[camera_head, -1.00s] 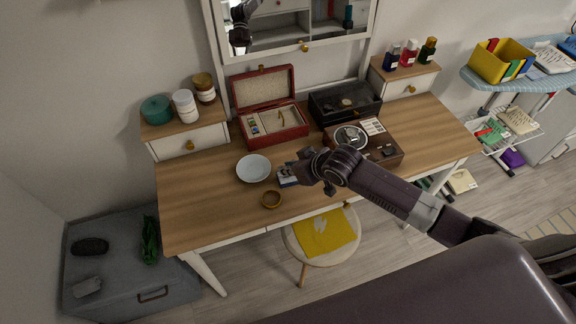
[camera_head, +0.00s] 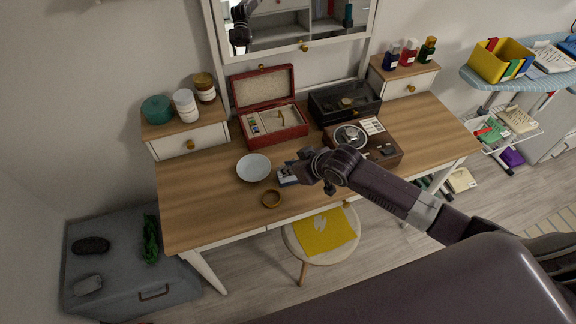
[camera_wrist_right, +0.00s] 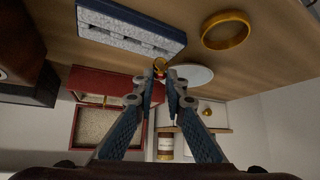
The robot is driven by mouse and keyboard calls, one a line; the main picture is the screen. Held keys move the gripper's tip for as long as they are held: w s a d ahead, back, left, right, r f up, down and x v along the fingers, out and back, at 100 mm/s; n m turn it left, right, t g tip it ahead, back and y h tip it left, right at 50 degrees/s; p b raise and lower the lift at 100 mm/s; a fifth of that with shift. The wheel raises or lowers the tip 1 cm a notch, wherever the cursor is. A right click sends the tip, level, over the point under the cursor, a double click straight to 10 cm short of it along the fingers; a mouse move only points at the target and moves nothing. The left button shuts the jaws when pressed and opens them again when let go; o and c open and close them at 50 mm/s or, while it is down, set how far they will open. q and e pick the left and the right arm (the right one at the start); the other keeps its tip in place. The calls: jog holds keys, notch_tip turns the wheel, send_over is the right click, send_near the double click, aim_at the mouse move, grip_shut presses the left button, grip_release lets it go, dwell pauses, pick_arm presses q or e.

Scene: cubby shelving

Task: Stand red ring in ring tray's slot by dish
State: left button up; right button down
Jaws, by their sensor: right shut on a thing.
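The ring tray (camera_wrist_right: 130,27) is a blue box with a pale slotted insert. In the head view the ring tray (camera_head: 286,178) is partly covered by my right gripper (camera_head: 296,167). The white dish (camera_head: 254,167) stands just left of the tray; it also shows in the wrist view (camera_wrist_right: 197,75), behind the fingers. My right gripper (camera_wrist_right: 167,76) is shut on the red ring (camera_wrist_right: 160,66), a small gold ring with a red part, at its fingertips. The ring appears apart from the tray, though the exact gap cannot be told. My left gripper is not in view.
A gold bangle (camera_head: 271,199) lies in front of the dish. Bare wood (camera_head: 196,200) shows at the desk's left.

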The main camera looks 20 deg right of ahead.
jog(key=shift+f+b, duration=0.6)
jog(key=shift+f, duration=0.5)
jog(key=c, duration=1.9)
grip_release()
jog(key=v, duration=1.2)
jog(key=shift+s, duration=0.1)
